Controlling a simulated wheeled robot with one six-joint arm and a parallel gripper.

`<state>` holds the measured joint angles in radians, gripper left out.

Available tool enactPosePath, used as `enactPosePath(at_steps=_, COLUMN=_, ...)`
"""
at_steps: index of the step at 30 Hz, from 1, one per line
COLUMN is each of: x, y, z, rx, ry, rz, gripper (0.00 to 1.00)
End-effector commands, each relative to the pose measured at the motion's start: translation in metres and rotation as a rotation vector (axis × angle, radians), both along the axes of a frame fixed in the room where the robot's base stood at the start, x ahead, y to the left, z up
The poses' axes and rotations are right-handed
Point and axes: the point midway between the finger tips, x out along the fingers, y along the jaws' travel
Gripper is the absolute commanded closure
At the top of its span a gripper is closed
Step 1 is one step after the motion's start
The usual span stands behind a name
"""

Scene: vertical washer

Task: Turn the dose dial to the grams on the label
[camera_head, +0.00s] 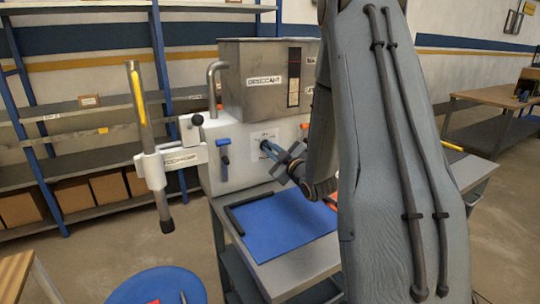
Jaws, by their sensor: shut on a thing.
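A white machine (214,177) with a grey metal hopper (258,92) on top stands at the back of the bench. A white label (263,136) is on its front face; its print is too small to read. My gripper (272,151) reaches in from the right and is shut at a small blue knob, likely the dose dial (267,147), just below the label print. The fingers and wrist hide most of the dial, so its setting cannot be read.
A blue lever (224,148) hangs left of the label. A blue mat (285,229) with black corner strips lies on the bench (262,271). A clamp post (138,95) stands left. A blue round seat (158,287) is in front.

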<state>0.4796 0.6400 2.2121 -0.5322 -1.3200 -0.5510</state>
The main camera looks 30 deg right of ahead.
Motion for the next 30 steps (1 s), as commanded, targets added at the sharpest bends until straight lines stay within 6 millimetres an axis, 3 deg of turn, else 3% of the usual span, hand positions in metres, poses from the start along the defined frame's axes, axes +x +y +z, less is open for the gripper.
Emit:
enactPosePath(at_steps=12, x=-0.0001, y=0.0007, z=-0.0019, rx=-0.172, ry=-0.005, rz=0.0, gripper=1.0)
enactPosePath(at_steps=28, x=-0.0003, y=0.0007, z=-0.0011, rx=-0.193, ry=-0.005, rz=0.0, gripper=1.0)
enactPosePath(at_steps=29, x=-0.0003, y=0.0008, z=-0.0012, rx=-0.193, ry=-0.005, rz=0.0, gripper=0.86)
enactPosePath(at_steps=30, x=-0.0003, y=0.0007, z=-0.0011, rx=-0.192, ry=-0.005, rz=0.0, gripper=0.79)
